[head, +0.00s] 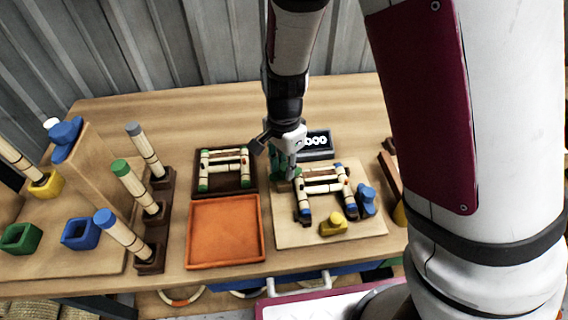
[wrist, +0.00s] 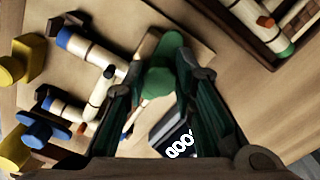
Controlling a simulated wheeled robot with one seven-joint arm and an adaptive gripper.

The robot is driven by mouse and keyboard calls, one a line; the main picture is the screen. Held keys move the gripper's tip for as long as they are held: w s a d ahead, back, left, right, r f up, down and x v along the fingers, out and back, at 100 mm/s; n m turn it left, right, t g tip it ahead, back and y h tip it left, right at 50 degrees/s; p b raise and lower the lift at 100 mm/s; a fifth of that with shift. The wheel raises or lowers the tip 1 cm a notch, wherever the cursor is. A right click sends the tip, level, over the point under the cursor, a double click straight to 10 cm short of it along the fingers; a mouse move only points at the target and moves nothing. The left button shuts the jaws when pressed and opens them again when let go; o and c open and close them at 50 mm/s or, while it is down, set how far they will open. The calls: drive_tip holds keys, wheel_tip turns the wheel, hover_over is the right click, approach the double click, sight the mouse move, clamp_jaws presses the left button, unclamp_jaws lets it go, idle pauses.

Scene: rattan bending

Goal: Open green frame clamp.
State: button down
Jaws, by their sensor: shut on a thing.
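The green frame clamp (wrist: 163,68) shows between my fingertips in the wrist view, with its rounded end beyond them. In the head view, the clamp (head: 275,163) is partly hidden by my gripper (head: 286,172), at the upper left corner of the pale board (head: 357,231). My gripper (wrist: 187,72) is shut on the clamp and points down. A rattan frame (head: 324,188) of pale poles with blue and dark ends lies on the board. Whether the clamp presses on the frame is hard to see.
A blue clamp (head: 366,200) and a yellow clamp (head: 333,225) sit by the frame. A counter display (head: 317,142) stands behind the board. Left are a dark tray (head: 226,190) with another frame, an empty orange tray (head: 225,232) and upright poles (head: 131,180). The table's back is clear.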

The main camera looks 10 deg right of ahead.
drive_tip(key=n, duration=0.4)
drive_tip(key=shift+d+n+p, duration=0.1)
drive_tip(key=shift+n+p, duration=0.2)
drive_tip(key=n, duration=0.3)
drive_tip(key=shift+n, duration=0.3)
drive_tip(key=n, duration=0.4)
drive_tip(key=shift+d, duration=0.15)
drive_tip(key=shift+n, duration=1.8)
drive_tip(key=c, duration=1.3)
unclamp_jaws()
wheel_tip(320, 180, up, 12)
drive_tip(key=shift+r, duration=0.1)
